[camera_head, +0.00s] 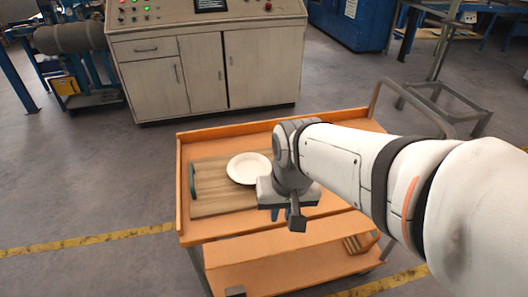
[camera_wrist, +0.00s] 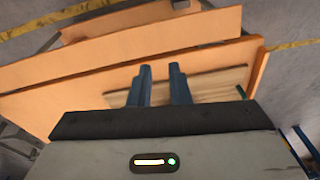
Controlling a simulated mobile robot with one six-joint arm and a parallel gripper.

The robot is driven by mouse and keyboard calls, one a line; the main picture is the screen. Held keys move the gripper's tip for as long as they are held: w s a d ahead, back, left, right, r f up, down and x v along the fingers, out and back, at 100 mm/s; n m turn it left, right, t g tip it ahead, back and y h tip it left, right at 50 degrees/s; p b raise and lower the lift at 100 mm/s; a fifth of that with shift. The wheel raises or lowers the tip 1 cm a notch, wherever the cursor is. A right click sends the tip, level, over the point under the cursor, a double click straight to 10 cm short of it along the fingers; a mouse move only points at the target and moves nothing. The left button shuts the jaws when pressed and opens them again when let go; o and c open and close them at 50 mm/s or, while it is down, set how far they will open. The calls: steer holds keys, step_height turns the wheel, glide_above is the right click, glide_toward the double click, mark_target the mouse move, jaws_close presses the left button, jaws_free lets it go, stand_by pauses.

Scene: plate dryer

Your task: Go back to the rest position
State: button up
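A white plate (camera_head: 249,168) lies flat on a wooden board (camera_head: 212,203) on the orange cart (camera_head: 184,215). My gripper (camera_head: 296,222) hangs over the front part of the cart, just right of the plate and apart from it. In the wrist view, its two blue fingers (camera_wrist: 160,70) stand a small gap apart with nothing between them. Behind them show the cart's orange edge (camera_wrist: 70,85) and part of the wooden board (camera_wrist: 215,83). The plate does not show in the wrist view. My arm hides the right part of the cart top.
The board has a dark green handle (camera_head: 193,182). A metal push rail (camera_head: 413,92) rises at the cart's right. A control cabinet (camera_head: 205,65) stands behind the cart. Grey floor (camera_head: 80,185) is clear on the left, with a yellow line (camera_head: 90,240).

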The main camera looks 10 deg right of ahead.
steer(key=shift+s+d+r+n, duration=0.1)
steer(key=shift+d+r+n, duration=0.1)
steer(key=shift+d+n, duration=0.6)
steer(key=shift+d, duration=0.1)
